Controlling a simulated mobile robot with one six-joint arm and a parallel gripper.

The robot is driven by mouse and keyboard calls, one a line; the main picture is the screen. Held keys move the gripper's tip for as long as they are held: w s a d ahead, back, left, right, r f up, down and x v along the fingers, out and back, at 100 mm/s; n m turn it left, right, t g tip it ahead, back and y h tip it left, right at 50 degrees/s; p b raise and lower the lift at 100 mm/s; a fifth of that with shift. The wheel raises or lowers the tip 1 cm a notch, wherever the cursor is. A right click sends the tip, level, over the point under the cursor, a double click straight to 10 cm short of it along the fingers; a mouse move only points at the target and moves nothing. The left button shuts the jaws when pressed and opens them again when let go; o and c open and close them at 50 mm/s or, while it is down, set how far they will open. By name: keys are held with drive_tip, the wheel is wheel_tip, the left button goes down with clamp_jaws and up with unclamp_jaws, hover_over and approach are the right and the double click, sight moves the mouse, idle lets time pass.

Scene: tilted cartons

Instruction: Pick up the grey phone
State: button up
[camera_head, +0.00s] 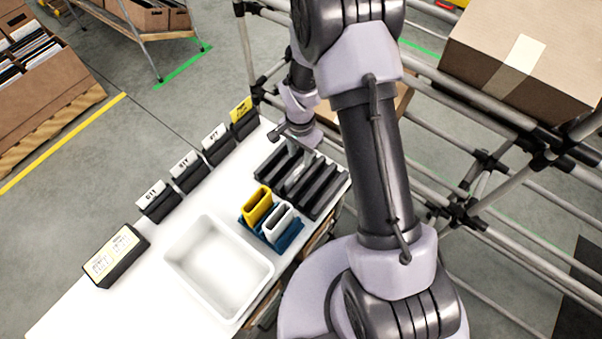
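A black slotted rack (322,190) stands at the right end of the white table (110,300). A narrow light-grey piece (297,176) shows among its slots; I cannot tell whether it is the grey phone or part of my gripper. My gripper (291,150) is down at the rack's back left, below my wrist. Its fingers are small and partly hidden, so I cannot tell if they are open or hold anything. No other grey phone shows clearly.
A white bin (225,310) sits mid-table. Beside it, a blue holder (289,240) carries a yellow sleeve (257,206) and a white sleeve (278,221). Several black card holders (190,178) line the back edge. A pipe rack with a carton (525,65) stands right.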

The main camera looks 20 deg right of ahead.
sight(301, 166)
drive_tip(key=f, duration=0.1)
drive_tip(key=f+b, duration=0.1)
drive_tip(key=f, duration=0.1)
drive_tip(key=f+b, duration=0.1)
drive_tip(key=f, duration=0.1)
drive_tip(key=shift+s+f, duration=0.2)
drive_tip(key=shift+s, duration=0.2)
drive_tip(key=shift+r, duration=0.15)
clamp_jaws()
